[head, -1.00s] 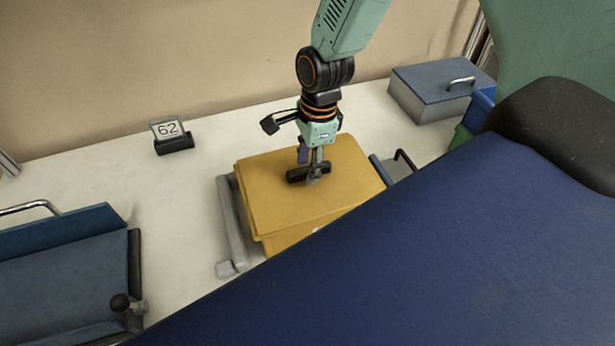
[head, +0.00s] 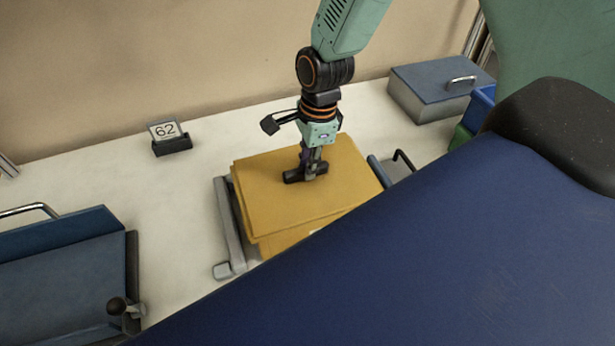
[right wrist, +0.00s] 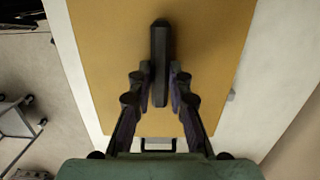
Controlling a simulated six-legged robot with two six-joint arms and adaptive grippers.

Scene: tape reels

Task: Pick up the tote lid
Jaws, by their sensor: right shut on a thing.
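The tote lid (head: 268,190) is a flat yellow panel lying on top of the yellow tote (head: 285,240), with a dark bar handle (head: 296,178) at its middle. My right gripper (head: 312,168) comes down from above and is shut on that handle. In the right wrist view the fingers of the right gripper (right wrist: 160,88) close from both sides on the dark handle (right wrist: 160,45), with the yellow lid (right wrist: 205,40) behind it. I cannot tell whether the lid has lifted off the tote. My left gripper is not in view.
A grey bracket (head: 228,225) runs along the tote's left side. A sign reading 62 (head: 163,130) stands on the white table (head: 110,180). A blue-lidded box (head: 435,80) is at the back right. A blue case (head: 60,270) is at the left. A large blue surface covers the lower right.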

